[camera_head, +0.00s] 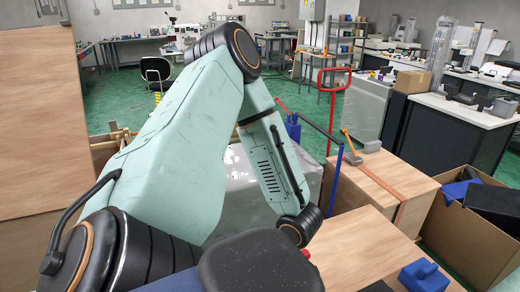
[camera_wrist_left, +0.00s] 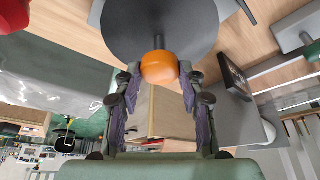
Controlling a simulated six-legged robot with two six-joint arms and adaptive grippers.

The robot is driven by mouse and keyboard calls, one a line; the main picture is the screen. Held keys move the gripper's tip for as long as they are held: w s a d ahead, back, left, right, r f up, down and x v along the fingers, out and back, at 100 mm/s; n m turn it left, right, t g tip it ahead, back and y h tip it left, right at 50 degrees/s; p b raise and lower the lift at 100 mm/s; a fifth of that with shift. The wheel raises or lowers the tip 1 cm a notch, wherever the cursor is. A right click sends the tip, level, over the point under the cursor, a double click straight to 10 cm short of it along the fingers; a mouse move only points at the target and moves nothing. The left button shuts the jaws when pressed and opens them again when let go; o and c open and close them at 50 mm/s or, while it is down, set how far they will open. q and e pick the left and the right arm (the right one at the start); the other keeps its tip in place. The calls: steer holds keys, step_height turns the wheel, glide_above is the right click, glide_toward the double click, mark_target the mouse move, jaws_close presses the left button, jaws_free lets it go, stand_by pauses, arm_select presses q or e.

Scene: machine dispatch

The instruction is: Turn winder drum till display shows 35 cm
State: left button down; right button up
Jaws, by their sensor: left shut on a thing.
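In the left wrist view my left gripper (camera_wrist_left: 160,74) is shut on an orange knob (camera_wrist_left: 160,65), with a finger on each side of it. The knob sits on a short grey stem at the edge of a large dark round disc (camera_wrist_left: 195,25), which looks like the winder drum. A dark framed panel (camera_wrist_left: 234,76) to the right of the disc may be the display; no reading can be made out. In the head view my left arm hides the gripper, the drum and the display. My right gripper is in neither view.
In the head view a wooden crate (camera_head: 390,170) with an orange strap stands right of my arm. An open cardboard box (camera_head: 455,235) holds blue and black things. A blue block (camera_head: 424,277) lies on a wooden top. A tall wooden panel (camera_head: 40,120) stands at left.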

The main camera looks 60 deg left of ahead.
arm_select(q)
steer(key=shift+s+d+f, duration=0.1)
steer(key=shift+s+d, duration=0.1)
steer(key=shift+s, duration=0.05)
steer(key=c, duration=1.2)
jaws_free()
steer(key=o, duration=0.4)
steer(key=shift+w+a, duration=0.1)
steer(key=shift+w, duration=0.05)
steer(key=shift+w, duration=0.15)
